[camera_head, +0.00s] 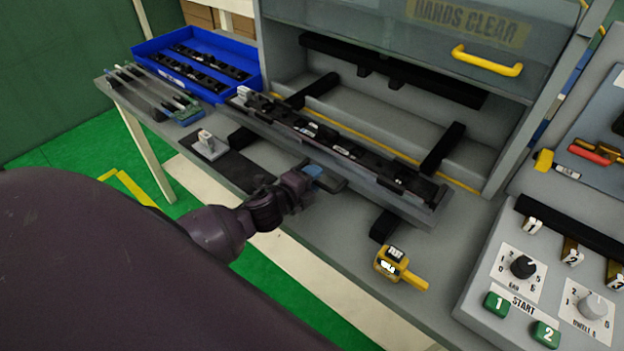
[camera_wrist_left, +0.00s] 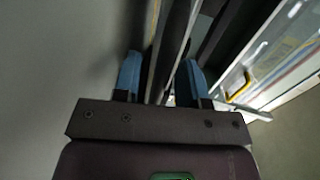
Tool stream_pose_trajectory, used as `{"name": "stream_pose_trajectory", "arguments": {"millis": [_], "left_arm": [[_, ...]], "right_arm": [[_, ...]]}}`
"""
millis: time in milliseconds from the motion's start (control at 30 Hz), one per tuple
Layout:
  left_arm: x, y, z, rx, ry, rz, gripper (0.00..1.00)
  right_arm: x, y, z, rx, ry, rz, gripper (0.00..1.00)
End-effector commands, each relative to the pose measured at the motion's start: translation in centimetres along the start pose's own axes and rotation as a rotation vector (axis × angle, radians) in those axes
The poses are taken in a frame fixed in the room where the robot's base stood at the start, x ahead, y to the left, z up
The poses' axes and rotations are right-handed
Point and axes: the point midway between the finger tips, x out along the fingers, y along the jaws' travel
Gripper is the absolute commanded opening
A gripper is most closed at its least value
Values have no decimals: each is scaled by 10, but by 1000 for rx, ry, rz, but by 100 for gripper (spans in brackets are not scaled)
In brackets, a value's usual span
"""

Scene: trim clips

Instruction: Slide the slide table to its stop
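The slide table (camera_head: 427,213) is a long grey plate in front of the grey press housing, carrying a black strip with several small parts. It lies across dark rails (camera_head: 441,149) that run back into the housing. A dark handle (camera_head: 336,184) stands at its front edge. My left gripper (camera_head: 313,172), with blue fingertips, is at this handle. In the left wrist view my left gripper (camera_wrist_left: 160,78) has its fingers apart, with dark and grey bars running between them; contact is not clear. My right gripper is not in view.
A blue bin (camera_head: 207,98) with dark parts stands at the back left. A yellow device (camera_head: 398,268) lies on the bench front. A control panel (camera_head: 540,285) with green buttons is at right. The housing's raised guard has a yellow handle (camera_head: 486,61). Behind the slide table, the bed is open.

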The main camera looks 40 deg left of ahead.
Motion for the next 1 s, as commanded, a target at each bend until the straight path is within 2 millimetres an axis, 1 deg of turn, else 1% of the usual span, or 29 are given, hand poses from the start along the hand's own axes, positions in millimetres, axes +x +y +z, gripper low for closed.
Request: {"name": "stream_pose_trajectory", "arguments": {"millis": [33, 67, 200, 300, 567, 733, 867, 967, 1000], "left_arm": [[0, 0, 0, 0, 0, 0, 39], [0, 0, 0, 0, 0, 0, 36], [0, 0, 0, 0, 0, 0, 14], [0, 0, 0, 0, 0, 0, 0], [0, 0, 0, 0, 0, 0, 0], [8, -2, 0, 0, 0, -1, 0], [26, -7, 0, 1, 0, -4, 0], [47, -12, 1, 1, 0, -4, 0], [57, -14, 1, 1, 0, -4, 0]], "right_arm": [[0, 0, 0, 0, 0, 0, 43], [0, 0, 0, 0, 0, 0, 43], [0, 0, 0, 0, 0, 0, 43], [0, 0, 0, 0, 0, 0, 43], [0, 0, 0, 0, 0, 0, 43], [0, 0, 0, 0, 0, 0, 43], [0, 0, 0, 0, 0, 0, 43], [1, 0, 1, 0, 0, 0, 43], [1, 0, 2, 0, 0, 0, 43]]}}
